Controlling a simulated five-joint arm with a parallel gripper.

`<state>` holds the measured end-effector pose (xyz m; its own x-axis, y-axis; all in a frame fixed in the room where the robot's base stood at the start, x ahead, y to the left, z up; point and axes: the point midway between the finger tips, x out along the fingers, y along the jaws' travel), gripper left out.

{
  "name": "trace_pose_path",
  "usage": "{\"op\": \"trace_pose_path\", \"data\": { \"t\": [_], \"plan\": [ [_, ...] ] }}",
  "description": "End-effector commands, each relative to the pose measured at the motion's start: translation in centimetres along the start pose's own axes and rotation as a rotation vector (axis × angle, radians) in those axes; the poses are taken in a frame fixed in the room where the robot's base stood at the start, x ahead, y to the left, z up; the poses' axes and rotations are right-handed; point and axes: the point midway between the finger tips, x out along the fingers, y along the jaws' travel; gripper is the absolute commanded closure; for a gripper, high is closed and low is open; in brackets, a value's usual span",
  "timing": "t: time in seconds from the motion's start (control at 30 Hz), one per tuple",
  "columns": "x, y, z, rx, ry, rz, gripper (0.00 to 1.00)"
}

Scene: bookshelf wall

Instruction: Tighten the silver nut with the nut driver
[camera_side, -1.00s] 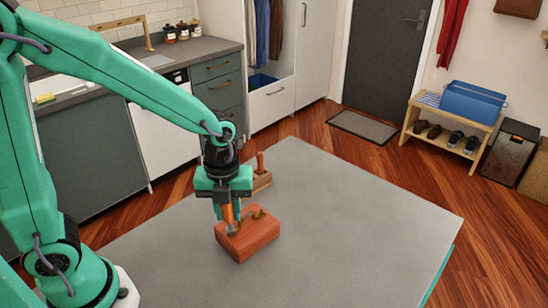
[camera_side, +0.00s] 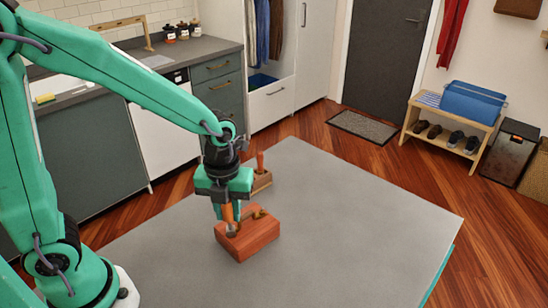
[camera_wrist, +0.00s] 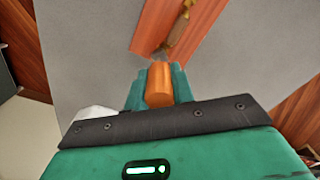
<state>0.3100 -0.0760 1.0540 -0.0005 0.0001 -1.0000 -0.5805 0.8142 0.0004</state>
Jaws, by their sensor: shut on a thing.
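My gripper (camera_side: 227,206) is shut on the orange handle of the nut driver (camera_wrist: 160,84). The driver stands close to upright over the left part of a reddish wooden block (camera_side: 252,241) on the grey table. Its silver-grey lower end (camera_side: 231,229) is at the block's top. The silver nut cannot be told apart there; the driver's end covers that spot. A brass-coloured fitting (camera_side: 259,212) sits on the block to the right of the driver. In the wrist view the block (camera_wrist: 205,25) and the brass fitting (camera_wrist: 180,27) show beyond the fingers.
A small wooden stand (camera_side: 261,182) with an upright red-orange handle (camera_side: 261,161) is behind the block, close to my gripper. The grey table (camera_side: 350,220) is clear to the right and in front. Kitchen cabinets (camera_side: 218,90) stand beyond the table.

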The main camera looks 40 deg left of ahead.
Motion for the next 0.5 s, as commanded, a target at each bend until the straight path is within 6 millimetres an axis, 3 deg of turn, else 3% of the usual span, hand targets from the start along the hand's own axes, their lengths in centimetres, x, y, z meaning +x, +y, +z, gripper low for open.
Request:
{"op": "trace_pose_path", "data": {
  "t": [0.5],
  "plan": [
    [-0.77, -0.03, 0.03, 0.001, -0.001, -0.001, 1.00]
  ]
}}
